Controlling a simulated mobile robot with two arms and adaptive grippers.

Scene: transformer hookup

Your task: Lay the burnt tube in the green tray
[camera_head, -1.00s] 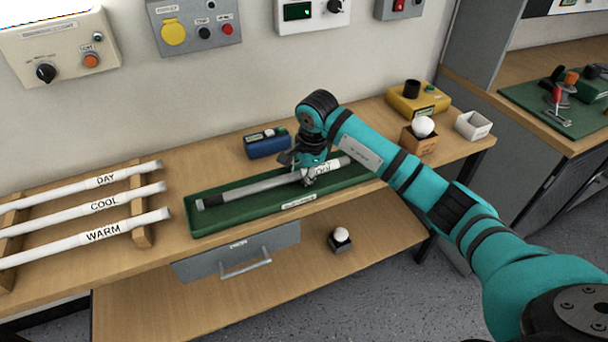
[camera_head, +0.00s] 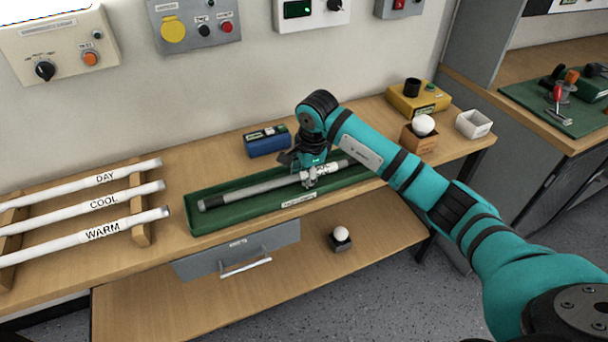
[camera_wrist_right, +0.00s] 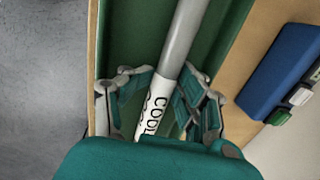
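The burnt tube (camera_head: 247,190) is grey with a blackened left end and a white label near its right part. It lies lengthwise in the long green tray (camera_head: 250,215). My right gripper (camera_head: 311,182) is low over the tray, at the label. In the right wrist view the tube (camera_wrist_right: 181,40) runs between the fingers of the right gripper (camera_wrist_right: 160,95), with gaps beside it, so they look open. The label there reads COOL, and the tray's green floor (camera_wrist_right: 130,35) shows beside the tube. My left gripper is not in view.
A rack on the left holds white tubes labelled DAY (camera_head: 90,182), COOL (camera_head: 90,206) and WARM (camera_head: 90,236). A blue box (camera_head: 267,146) stands behind the tray. A drawer (camera_head: 236,252) sits below. A yellow box (camera_head: 417,100) and white bin (camera_head: 473,125) are at right.

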